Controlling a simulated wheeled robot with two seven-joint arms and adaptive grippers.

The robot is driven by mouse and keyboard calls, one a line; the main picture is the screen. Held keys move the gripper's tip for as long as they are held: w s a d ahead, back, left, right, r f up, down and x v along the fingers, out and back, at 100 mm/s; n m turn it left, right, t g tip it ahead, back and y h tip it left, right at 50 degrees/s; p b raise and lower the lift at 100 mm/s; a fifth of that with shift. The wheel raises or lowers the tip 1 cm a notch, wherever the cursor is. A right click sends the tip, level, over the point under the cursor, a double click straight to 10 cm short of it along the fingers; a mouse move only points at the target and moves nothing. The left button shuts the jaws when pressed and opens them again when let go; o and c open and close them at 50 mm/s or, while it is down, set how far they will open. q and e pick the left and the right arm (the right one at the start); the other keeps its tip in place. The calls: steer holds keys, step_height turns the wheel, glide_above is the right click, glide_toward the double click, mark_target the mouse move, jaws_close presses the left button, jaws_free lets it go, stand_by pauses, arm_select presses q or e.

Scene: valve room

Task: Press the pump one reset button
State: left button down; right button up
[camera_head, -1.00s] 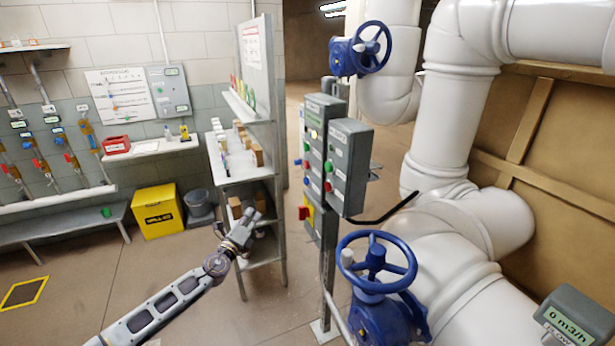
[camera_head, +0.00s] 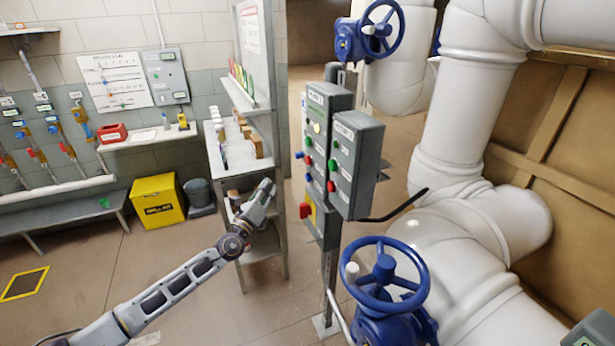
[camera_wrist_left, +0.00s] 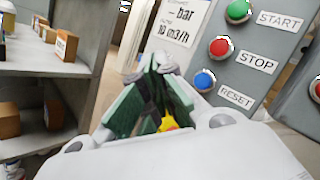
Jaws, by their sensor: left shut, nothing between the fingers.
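A tall grey control box (camera_head: 325,118) stands on a post, with green, red and blue buttons in a column. In the left wrist view the green button (camera_wrist_left: 238,11) is labelled START, the red button (camera_wrist_left: 221,47) STOP and the blue button (camera_wrist_left: 204,80) RESET. The blue button also shows in the head view (camera_head: 308,177). I cannot read which pump the box belongs to. My left gripper (camera_head: 268,188) is shut and empty, left of the box and apart from it. Its fingers (camera_wrist_left: 155,85) show left of the blue button. My right gripper is out of view.
A second grey box (camera_head: 357,160) with buttons sits close on the right. A red knob (camera_head: 304,210) on yellow is below. A shelf unit (camera_head: 262,130) with small boxes stands behind my left gripper. A blue handwheel (camera_head: 385,275) and white pipes fill the right side.

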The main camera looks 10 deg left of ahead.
arm_select(q)
steer(key=shift+d+r+m, duration=0.1)
steer(key=shift+r+m, duration=0.6)
steer(key=shift+m, duration=0.5)
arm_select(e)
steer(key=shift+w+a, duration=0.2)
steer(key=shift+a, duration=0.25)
arm_select(q)
steer(key=shift+s, duration=0.1)
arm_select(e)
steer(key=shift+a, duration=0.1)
arm_select(q)
steer(key=shift+d, duration=0.1)
